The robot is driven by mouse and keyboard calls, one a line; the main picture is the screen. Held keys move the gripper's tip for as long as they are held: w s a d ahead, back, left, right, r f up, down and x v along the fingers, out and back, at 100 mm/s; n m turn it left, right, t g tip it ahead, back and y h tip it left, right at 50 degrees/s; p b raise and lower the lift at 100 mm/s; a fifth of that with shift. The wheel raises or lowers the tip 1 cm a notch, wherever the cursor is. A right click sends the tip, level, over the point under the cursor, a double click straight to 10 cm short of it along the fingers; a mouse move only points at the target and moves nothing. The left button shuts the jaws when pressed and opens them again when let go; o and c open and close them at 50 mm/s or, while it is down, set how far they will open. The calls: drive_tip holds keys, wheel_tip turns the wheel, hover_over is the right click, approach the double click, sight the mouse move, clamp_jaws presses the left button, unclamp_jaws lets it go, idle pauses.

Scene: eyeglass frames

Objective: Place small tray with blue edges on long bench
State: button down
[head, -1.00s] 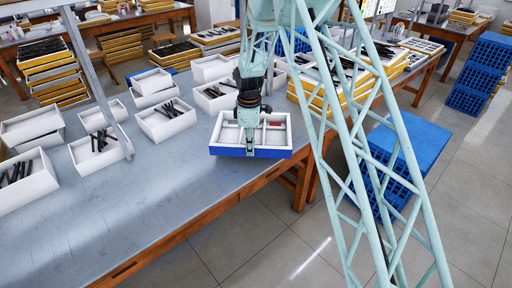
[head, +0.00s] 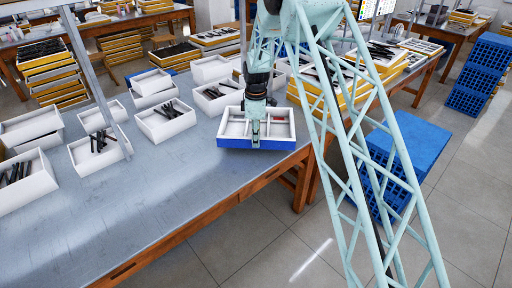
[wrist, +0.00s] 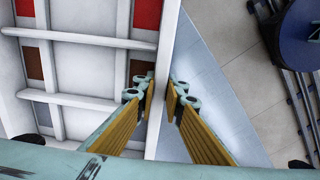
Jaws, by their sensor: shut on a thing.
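The small white tray with blue edges (head: 232,142) is at the right part of the long grey bench (head: 150,205), near its front edge. I cannot tell whether it touches the bench top or hangs just above it. My gripper (head: 256,139) is over the tray's front wall and shut on it. In the wrist view my gripper's yellow-padded fingers (wrist: 161,92) stand either side of the tray's white wall (wrist: 166,45). The tray's compartments hold red and brown pieces. My arm hides part of the tray's middle and back in the head view.
White bins (head: 165,120) with dark frames stand to the left on the bench. Yellow-edged stacked trays (head: 318,100) stand to the right. A blue crate stack (head: 410,145) is on the floor at the right. The bench's front left is clear.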

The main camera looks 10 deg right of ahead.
drive_tip(key=shift+f+b, duration=0.3)
drive_tip(key=shift+f, duration=1.55)
drive_tip(key=c, duration=2.7)
unclamp_jaws()
wheel_tip(320, 180, up, 11)
drive_tip(key=shift+s+f+p, duration=0.1)
drive_tip(key=shift+p, duration=0.7)
drive_tip(key=shift+r, duration=0.75)
